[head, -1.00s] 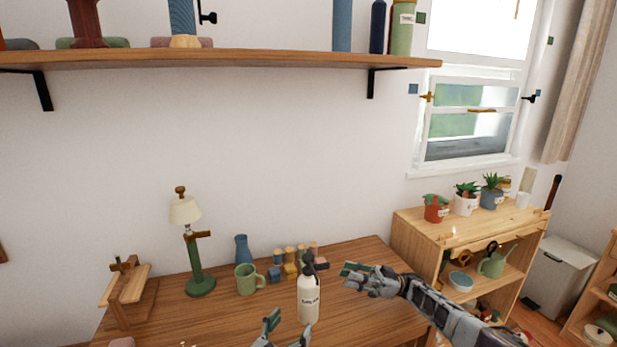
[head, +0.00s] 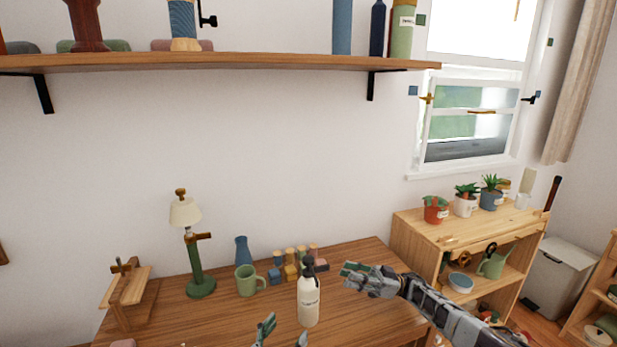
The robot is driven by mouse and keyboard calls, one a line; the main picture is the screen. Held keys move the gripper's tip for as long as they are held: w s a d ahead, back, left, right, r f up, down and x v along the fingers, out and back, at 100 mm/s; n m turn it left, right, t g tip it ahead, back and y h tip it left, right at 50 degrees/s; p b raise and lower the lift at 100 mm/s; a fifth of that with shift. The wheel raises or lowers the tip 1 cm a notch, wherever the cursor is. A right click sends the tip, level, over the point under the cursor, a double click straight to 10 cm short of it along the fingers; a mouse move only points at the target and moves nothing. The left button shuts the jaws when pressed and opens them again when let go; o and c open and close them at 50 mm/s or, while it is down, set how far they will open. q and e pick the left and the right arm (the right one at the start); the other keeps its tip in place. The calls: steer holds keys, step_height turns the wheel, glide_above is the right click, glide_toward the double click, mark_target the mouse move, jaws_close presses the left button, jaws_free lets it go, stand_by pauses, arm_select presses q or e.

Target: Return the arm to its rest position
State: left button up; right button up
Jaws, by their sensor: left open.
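My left gripper (head: 283,334) is at the bottom edge of the head view, in front of and a little left of the white bottle. Its two fingertips stand apart with nothing between them, and the rest is cut off by the frame. My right gripper (head: 349,276) is over the table to the right of the bottle, with its arm reaching in from the lower right. Its fingertips look spread and empty. The white bottle (head: 308,305) with a dark top stands upright on the wooden table (head: 225,318), apart from both grippers.
A green lamp (head: 200,284), a green mug (head: 246,281), a blue vase (head: 242,250) and several coloured blocks (head: 291,272) stand toward the table's back. A small wooden stand (head: 127,290) is at left. A shelf unit (head: 415,232) with plants stands at right. A wall shelf (head: 250,61) hangs above.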

step_height(320, 180, up, 8)
steer(key=p, duration=0.8)
steer(key=shift+r, duration=0.25)
steer(key=shift+r+p, duration=0.4)
steer(key=shift+r, duration=0.05)
steer(key=shift+f, duration=0.1)
